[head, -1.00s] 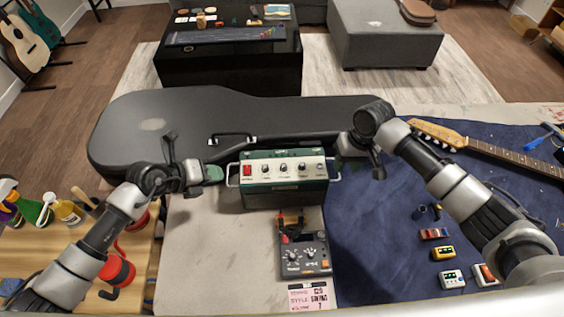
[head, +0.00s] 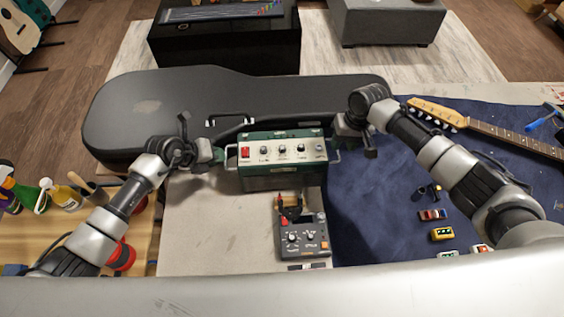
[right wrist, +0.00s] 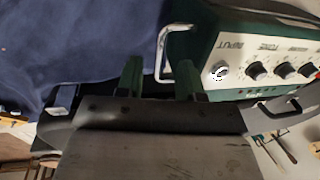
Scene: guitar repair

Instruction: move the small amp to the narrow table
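The small amp (head: 283,163), green with a pale control panel, a red switch and a wire handle at each end, stands upright on the workbench (head: 205,230). My left gripper (head: 222,156) is at its left handle; whether its fingers are closed on it is too small to tell. My right gripper (head: 343,144) is at the right end. In the right wrist view, the right gripper's green fingers (right wrist: 160,82) are apart, with the lower part of the amp's right handle (right wrist: 163,60) showing between their tips. I cannot tell which surface is the narrow table.
A black guitar case (head: 220,100) lies directly behind the amp. A blue mat (head: 375,200) on the right holds a guitar neck (head: 510,135) and small pedals. Bottles (head: 65,196) stand on a wooden surface at left. A black table (head: 225,45) stands behind.

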